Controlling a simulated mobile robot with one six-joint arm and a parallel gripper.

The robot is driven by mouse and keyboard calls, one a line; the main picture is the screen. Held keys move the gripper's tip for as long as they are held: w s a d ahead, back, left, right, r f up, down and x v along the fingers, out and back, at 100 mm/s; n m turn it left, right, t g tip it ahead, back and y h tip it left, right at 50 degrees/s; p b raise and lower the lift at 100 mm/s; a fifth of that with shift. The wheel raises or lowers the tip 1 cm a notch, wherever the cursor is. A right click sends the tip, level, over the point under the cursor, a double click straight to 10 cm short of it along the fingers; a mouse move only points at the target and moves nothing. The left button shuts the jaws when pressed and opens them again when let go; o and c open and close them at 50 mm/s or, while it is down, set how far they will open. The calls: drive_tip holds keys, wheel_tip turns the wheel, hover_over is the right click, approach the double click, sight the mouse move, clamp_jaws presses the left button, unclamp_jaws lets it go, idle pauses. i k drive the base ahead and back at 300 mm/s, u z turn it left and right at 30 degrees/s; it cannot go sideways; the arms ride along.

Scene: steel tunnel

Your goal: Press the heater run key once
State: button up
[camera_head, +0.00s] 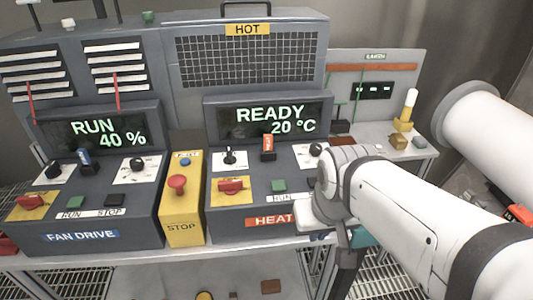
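The heater panel (240,197) is the dark grey console right of centre, with an orange-red label partly covered by my arm. Its green run key (278,186) sits above a white RUN label (282,198) and is in clear view. The heater display (272,120) reads READY, 20 °C. My gripper (318,228) is at the end of my white arm, at the panel's front right. It is right of and lower in the picture than the run key. My arm hides the right part of the key row and label. The fingers do not show clearly.
The fan drive console (75,215) on the left reads RUN 40 % and has its own green key (75,202). A yellow box (182,215) with a red stop button (177,183) stands between the consoles. A red rotary switch (231,186) is left of the heater run key.

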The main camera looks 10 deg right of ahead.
sight(278, 185)
drive_tip(key=z, duration=1.45)
drive_tip(key=k, duration=1.65)
drive_tip(key=u, duration=0.75)
drive_tip(key=i, duration=1.05)
drive_tip(key=u, duration=0.05)
